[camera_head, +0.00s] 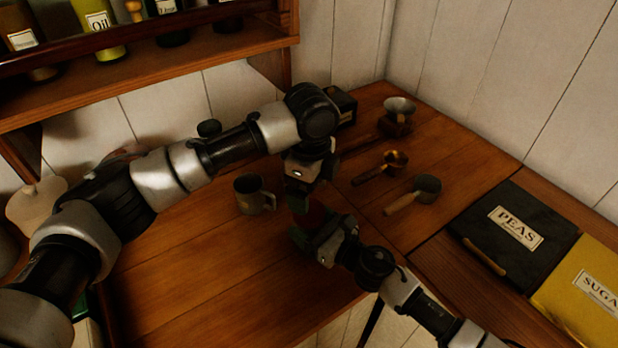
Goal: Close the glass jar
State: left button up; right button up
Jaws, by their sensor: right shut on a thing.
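A dark reddish thing (314,213), which looks like the glass jar, stands between my two grippers above the wooden counter. Most of it is hidden and dark, and I cannot make out its lid. My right gripper (305,238) comes in from the lower right and is shut on the jar's lower part. My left gripper (299,192) points down from above, over the jar's top left side. Its fingertips are dark, so I cannot tell whether they are open, shut or touching a lid.
A metal mug (251,193) stands left of the grippers. Measuring scoops (428,187) and a grinder-like thing (397,118) are on the counter to the right. A dark PEAS bin lid (510,228) and a yellow SUGAR one (585,290) lie farther right. A bottle shelf (190,58) overhangs the upper left.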

pick_arm(q)
jog(key=n, duration=0.4)
jog(key=shift+r, duration=0.1)
jog(key=n, duration=0.4)
jog(key=shift+r, duration=0.15)
jog(key=n, duration=0.4)
jog(key=shift+r, duration=0.1)
jog(key=n, duration=0.3)
jog(key=shift+r+n, duration=0.1)
jog(key=shift+n, duration=0.2)
jog(key=n, duration=0.4)
jog(key=shift+r, duration=0.15)
jog(key=n, duration=0.4)
jog(key=shift+a+r, duration=0.1)
jog(key=n, duration=0.6)
jog(key=shift+s+r+n, duration=0.1)
jog(key=shift+r+n, duration=0.1)
jog(key=shift+n, duration=0.1)
